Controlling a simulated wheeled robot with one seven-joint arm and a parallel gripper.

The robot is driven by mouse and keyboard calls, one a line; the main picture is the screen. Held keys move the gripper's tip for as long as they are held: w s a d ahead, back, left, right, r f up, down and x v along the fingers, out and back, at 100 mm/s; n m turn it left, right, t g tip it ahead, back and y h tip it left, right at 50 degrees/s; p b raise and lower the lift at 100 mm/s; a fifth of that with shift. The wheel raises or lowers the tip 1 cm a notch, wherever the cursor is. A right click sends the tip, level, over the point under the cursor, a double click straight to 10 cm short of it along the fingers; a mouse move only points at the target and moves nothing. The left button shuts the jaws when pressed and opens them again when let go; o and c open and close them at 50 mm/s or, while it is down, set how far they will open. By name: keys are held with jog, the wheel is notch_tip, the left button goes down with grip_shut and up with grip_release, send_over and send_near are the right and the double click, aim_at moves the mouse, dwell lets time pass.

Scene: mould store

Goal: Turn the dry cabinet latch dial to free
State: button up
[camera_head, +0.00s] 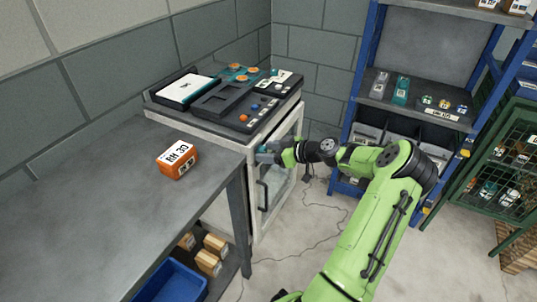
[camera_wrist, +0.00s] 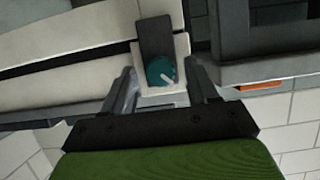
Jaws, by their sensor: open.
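The dry cabinet (camera_head: 247,170) is white with a glazed door and stands past the end of the grey table. In the wrist view its latch dial (camera_wrist: 160,70) is a round teal knob on a pale plate (camera_wrist: 181,46), below a dark block. A white mark on the dial points to the lower right of that picture. My gripper (camera_wrist: 162,82) is open, with one finger on each side of the dial; I cannot tell whether they touch it. In the head view my gripper (camera_head: 268,154) is at the cabinet's upper front, and I cannot make out the dial there.
An orange RH 30 box (camera_head: 177,159) sits on the grey table (camera_head: 90,200). Trays and a control panel (camera_head: 236,115) cover the cabinet top. A dark door handle (camera_head: 262,195) is below my gripper. A blue shelf rack (camera_head: 360,90) stands to the right; a cable lies on the floor.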

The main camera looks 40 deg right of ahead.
jog(key=shift+w, duration=0.1)
jog(key=c, duration=0.8)
jog(key=shift+c, duration=0.2)
